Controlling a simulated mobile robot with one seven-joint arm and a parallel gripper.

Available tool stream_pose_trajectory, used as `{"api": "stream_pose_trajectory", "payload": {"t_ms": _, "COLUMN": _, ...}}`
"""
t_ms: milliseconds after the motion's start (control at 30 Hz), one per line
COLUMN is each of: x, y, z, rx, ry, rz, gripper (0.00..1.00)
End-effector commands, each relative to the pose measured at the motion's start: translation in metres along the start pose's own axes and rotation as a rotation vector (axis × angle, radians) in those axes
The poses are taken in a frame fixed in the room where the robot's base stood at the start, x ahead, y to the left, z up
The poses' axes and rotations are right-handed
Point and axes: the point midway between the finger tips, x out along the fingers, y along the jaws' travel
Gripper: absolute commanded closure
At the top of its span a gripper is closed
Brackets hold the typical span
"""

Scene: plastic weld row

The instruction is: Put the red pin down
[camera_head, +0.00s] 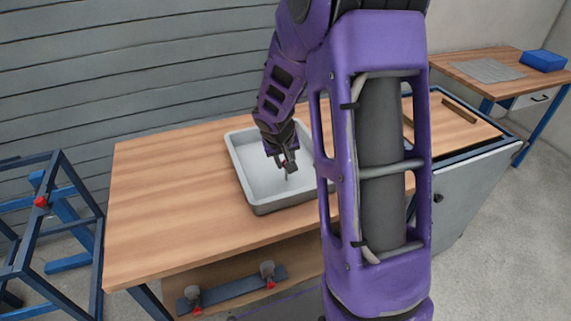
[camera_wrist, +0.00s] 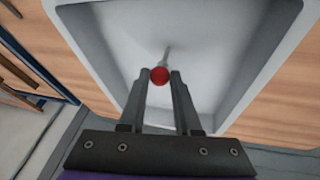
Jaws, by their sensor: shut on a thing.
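My gripper (camera_wrist: 159,82) is shut on the red pin (camera_wrist: 159,76), whose round red head sits between the two fingertips in the wrist view. A thin grey shank points away from the head, over the white floor of a grey-rimmed tray. In the head view my gripper (camera_head: 287,165) is over the tray (camera_head: 262,206), inside its outline. The pin's shank (camera_head: 287,177) shows as a small dark tip below the fingers. I cannot tell whether the tip touches the tray floor. The tray looks otherwise empty, though my arm hides its right part.
The tray stands on a wooden workbench (camera_head: 170,190) with free room to its left. A blue frame rack (camera_head: 60,215) stands at the left. A shelf (camera_head: 235,288) with clamps is below the bench. A second bench (camera_head: 470,60) with a blue box (camera_head: 543,60) is at the back right.

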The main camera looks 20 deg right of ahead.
Motion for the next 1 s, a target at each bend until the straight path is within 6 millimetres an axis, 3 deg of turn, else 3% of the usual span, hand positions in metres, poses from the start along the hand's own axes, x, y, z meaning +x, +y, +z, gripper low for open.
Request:
{"api": "stream_pose_trajectory", "payload": {"t_ms": 433, "x": 0.0070, "y": -0.0014, "z": 0.0025, "rx": 0.001, "ry": 0.001, "rz": 0.000, "gripper": 1.00}}
{"api": "stream_pose_trajectory", "payload": {"t_ms": 467, "x": 0.0052, "y": -0.0010, "z": 0.0018, "rx": 0.001, "ry": 0.001, "rz": 0.000, "gripper": 0.63}}
{"api": "stream_pose_trajectory", "payload": {"t_ms": 600, "x": 0.0050, "y": -0.0009, "z": 0.0018, "rx": 0.001, "ry": 0.001, "rz": 0.000, "gripper": 0.38}}
{"api": "stream_pose_trajectory", "payload": {"t_ms": 1000, "x": -0.0008, "y": 0.0003, "z": -0.0006, "rx": 0.000, "ry": 0.001, "rz": 0.000, "gripper": 0.38}}
